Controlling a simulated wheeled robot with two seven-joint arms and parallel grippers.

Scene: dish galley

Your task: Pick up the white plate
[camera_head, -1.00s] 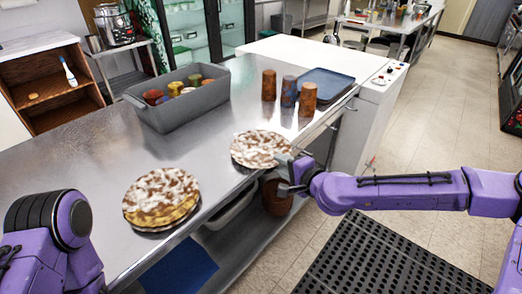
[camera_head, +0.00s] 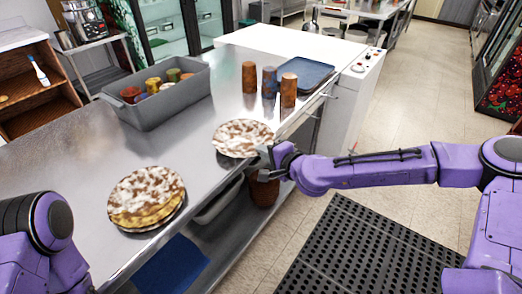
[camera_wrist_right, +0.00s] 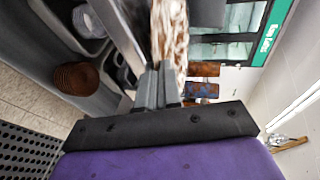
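The white plate (camera_head: 219,146) lies near the counter's front edge, its pale rim showing around a round, brown-and-white speckled top. My right gripper (camera_head: 266,153) is at its near right rim. In the right wrist view the speckled plate (camera_wrist_right: 168,28) is seen almost edge-on beyond the fingers of the right gripper (camera_wrist_right: 161,80). The fingers are close together with the rim between them; the contact itself is largely hidden. The plate looks flat, at counter level. My left arm shows at the lower left, but its gripper is out of view.
A second speckled round pie (camera_head: 146,197) sits left on the steel counter (camera_head: 75,165). A grey bin (camera_head: 160,108) with colored cups stands behind. Three tumblers (camera_head: 269,80) and a blue tray (camera_head: 305,72) are beyond the plate. A brown pot (camera_head: 264,190) is on the lower shelf.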

